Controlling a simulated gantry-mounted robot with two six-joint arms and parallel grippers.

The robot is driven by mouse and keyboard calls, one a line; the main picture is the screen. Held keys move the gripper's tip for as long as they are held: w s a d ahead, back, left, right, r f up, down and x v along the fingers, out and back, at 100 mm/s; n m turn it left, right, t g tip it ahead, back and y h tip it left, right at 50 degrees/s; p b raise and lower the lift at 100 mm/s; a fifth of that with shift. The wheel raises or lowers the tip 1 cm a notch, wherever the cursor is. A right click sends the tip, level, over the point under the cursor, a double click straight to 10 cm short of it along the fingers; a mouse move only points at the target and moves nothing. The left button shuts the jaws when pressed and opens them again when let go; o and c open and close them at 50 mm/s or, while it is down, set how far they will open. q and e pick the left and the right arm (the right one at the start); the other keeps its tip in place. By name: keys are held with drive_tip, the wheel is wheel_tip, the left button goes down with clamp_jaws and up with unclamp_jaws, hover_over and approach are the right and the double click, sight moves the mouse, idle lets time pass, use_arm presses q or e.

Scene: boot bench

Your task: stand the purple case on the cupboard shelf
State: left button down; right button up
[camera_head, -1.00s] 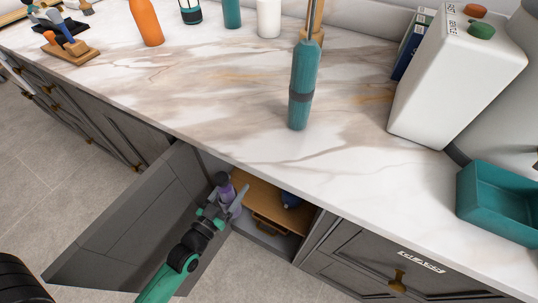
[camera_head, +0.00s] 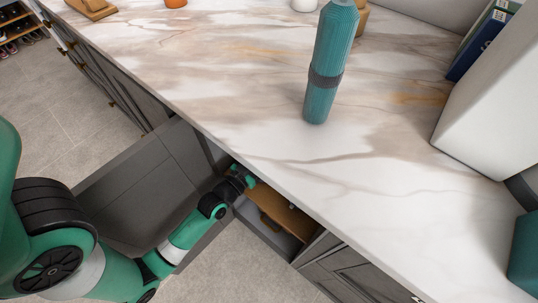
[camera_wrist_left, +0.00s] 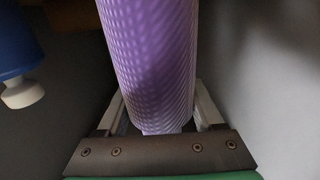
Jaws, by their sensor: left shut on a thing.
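The purple case (camera_wrist_left: 150,60) is ridged and fills the middle of the left wrist view. My left gripper (camera_wrist_left: 160,118) is shut on it, one finger on each side. In the head view my left gripper (camera_head: 243,177) reaches into the open cupboard under the counter, above the left part of the wooden shelf (camera_head: 280,210). The case is hidden there by the counter and my arm. I cannot tell whether it touches the shelf. My right gripper is not in view.
A blue bottle with a white cap (camera_wrist_left: 20,55) stands left of the case in the wrist view. A teal bottle (camera_head: 328,65) stands on the counter.

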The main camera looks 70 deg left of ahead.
use_arm(q)
drive_tip(key=shift+f, duration=0.15)
drive_tip(key=shift+c, duration=0.2)
unclamp_jaws()
drive_tip(key=b+v, duration=0.5)
drive_tip(key=v, duration=0.7)
